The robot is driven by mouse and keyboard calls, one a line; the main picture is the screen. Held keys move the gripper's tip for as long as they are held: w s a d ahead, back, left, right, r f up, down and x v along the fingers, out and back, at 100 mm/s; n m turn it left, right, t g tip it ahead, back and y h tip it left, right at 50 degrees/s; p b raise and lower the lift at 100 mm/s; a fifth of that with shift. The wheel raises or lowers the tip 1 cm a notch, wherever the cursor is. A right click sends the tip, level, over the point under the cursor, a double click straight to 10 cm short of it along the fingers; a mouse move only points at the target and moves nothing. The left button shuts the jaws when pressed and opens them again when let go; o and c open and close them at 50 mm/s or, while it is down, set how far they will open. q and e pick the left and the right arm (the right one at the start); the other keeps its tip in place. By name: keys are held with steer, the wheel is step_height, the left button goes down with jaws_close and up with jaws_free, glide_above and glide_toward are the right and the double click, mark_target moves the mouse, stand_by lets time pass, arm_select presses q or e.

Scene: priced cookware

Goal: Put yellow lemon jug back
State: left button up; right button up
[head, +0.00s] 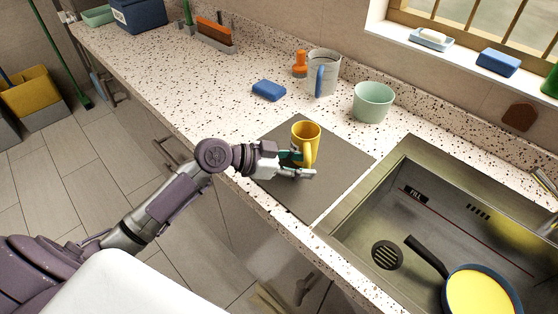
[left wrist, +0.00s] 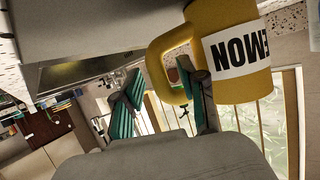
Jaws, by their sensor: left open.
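The yellow lemon jug (head: 304,133) stands upright on the grey mat (head: 318,198) beside the sink, its handle turned toward the front. In the left wrist view the jug (left wrist: 235,38) is large, with a white label reading "EMON" and its handle (left wrist: 158,62) between my fingers' directions. My left gripper (head: 299,167) is open at the handle. In the left wrist view one teal-padded finger overlaps the handle's lower part and the other is apart from it; I cannot tell whether they touch. My right gripper is not in view.
A grey pitcher with a blue handle (head: 326,72), a green pot (head: 373,102), a blue sponge (head: 269,90) and an orange item (head: 300,63) stand behind the mat. The sink (head: 440,225) at right holds a pan (head: 480,290).

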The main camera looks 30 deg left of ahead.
arm_select(q)
steer(key=b+v, duration=0.2)
steer(key=v, duration=0.7)
steer(key=shift+s+a+r, duration=0.1)
steer(key=shift+s+a, duration=0.15)
steer(key=shift+s, duration=0.05)
steer(key=shift+s+a+r, duration=0.25)
steer(key=shift+a+f, duration=0.1)
